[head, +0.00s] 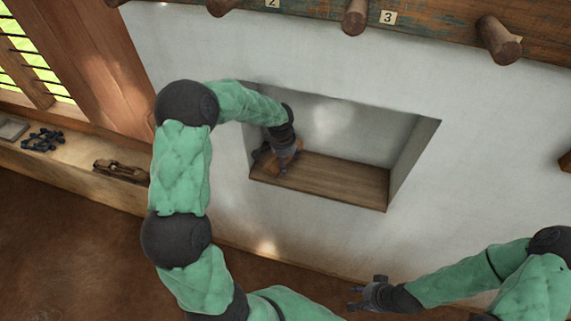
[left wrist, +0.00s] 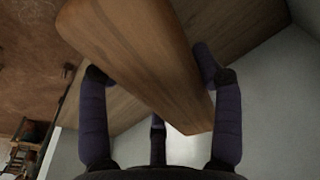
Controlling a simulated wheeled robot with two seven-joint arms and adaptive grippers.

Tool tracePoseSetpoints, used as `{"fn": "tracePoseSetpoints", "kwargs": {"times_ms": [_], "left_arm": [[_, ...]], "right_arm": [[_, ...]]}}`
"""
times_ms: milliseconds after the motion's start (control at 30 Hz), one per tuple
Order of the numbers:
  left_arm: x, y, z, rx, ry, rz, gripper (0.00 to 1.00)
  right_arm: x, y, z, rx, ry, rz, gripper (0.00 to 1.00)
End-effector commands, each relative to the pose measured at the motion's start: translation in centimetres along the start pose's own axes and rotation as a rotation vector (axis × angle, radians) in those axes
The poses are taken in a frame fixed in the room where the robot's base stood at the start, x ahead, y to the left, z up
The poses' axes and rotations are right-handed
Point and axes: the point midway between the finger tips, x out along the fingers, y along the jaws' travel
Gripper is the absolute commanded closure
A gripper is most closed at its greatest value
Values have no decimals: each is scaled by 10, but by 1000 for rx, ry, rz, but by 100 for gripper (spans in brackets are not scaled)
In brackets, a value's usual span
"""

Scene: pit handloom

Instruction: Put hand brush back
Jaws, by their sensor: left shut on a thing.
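My left gripper (head: 283,160) is inside the wall niche, at its left end, just over the wooden niche floor (head: 340,182). It is shut on the hand brush, whose smooth brown wooden body (left wrist: 135,50) lies between the fingers in the left wrist view. In the head view the gripper hides most of the brush. I cannot tell if the brush touches the niche floor, and no bristles show. My right gripper (head: 362,295) is empty, with its fingers spread, low in front of the wall.
Wooden pegs (head: 355,16) stick out from a numbered board above the niche. A ledge (head: 70,165) at the left holds dark small pieces (head: 42,140) and a wooden tool (head: 121,171). The niche's right side is empty.

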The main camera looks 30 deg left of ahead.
Motion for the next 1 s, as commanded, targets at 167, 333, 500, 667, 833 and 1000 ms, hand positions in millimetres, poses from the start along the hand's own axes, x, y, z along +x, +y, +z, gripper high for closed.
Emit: {"fn": "tracePoseSetpoints", "kwargs": {"times_ms": [167, 333, 500, 667, 833, 1000], "left_arm": [[13, -4, -2, 0, -2, 1, 87], [34, -4, 0, 0, -1, 1, 87], [37, -4, 0, -1, 2, 0, 87], [38, -4, 0, 0, 1, 0, 87], [40, -3, 1, 0, 0, 0, 12], [40, -3, 1, 0, 0, 0, 11]], "right_arm": [[-3, -1, 0, 0, 0, 0, 60], [-7, -2, 0, 0, 0, 0, 60], [-6, -2, 0, 0, 0, 0, 60], [-4, -2, 0, 0, 0, 0, 60], [-3, -1, 0, 0, 0, 0, 60], [-3, -1, 0, 0, 0, 0, 60]]}}
